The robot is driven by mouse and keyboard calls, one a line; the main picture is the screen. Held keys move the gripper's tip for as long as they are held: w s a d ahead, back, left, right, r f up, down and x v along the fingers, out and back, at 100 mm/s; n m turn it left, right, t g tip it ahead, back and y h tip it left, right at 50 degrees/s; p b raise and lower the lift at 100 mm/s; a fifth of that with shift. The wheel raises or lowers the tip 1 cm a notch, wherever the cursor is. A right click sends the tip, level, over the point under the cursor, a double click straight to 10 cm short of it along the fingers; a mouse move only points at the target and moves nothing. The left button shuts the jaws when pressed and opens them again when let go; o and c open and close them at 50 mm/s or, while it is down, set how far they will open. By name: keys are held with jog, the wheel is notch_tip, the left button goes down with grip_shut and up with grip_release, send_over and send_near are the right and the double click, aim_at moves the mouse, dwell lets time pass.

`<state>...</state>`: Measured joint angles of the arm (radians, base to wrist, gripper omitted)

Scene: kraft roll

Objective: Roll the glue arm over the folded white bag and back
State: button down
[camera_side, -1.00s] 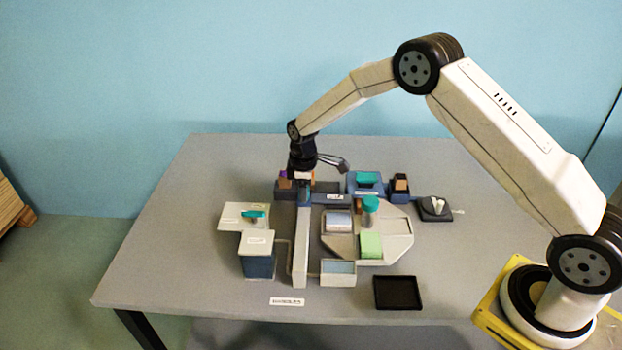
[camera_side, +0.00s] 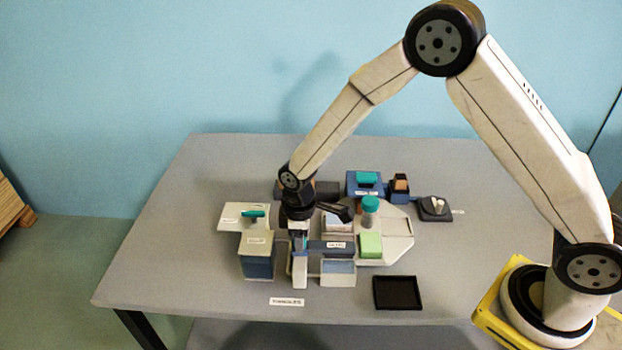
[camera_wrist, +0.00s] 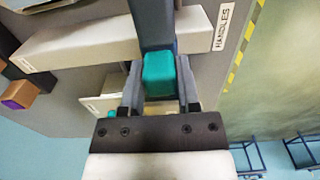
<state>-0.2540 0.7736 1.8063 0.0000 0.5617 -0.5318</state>
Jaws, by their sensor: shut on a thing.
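My gripper (camera_side: 299,245) is shut on the teal handle (camera_wrist: 160,75) of the glue arm, at the light rail (camera_side: 300,272). The glue arm (camera_side: 332,246) is a dark blue-grey bar with a white label. It reaches right from my gripper, over the near left part of the grey turntable (camera_side: 398,226). A pale piece (camera_side: 337,229), which may be the folded white bag, shows just behind the bar and is partly hidden by my wrist. In the wrist view the dark bar (camera_wrist: 152,25) runs away from the handle.
A green block (camera_side: 371,246) and a teal-topped cylinder (camera_side: 370,208) stand on the turntable. A pale box (camera_side: 338,273) is just in front of the bar. A dark box with a pale lid (camera_side: 257,258) stands left of the rail. A black tray (camera_side: 397,292) lies front right.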

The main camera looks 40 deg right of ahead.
jog(key=shift+s+a, duration=1.05)
jog(key=shift+a, duration=0.05)
jog(key=shift+c, duration=1.6)
grip_release()
jog(key=shift+r, duration=0.15)
jog(key=shift+r, duration=0.2)
notch_tip(320, 180, up, 7)
jog(key=shift+r, duration=0.1)
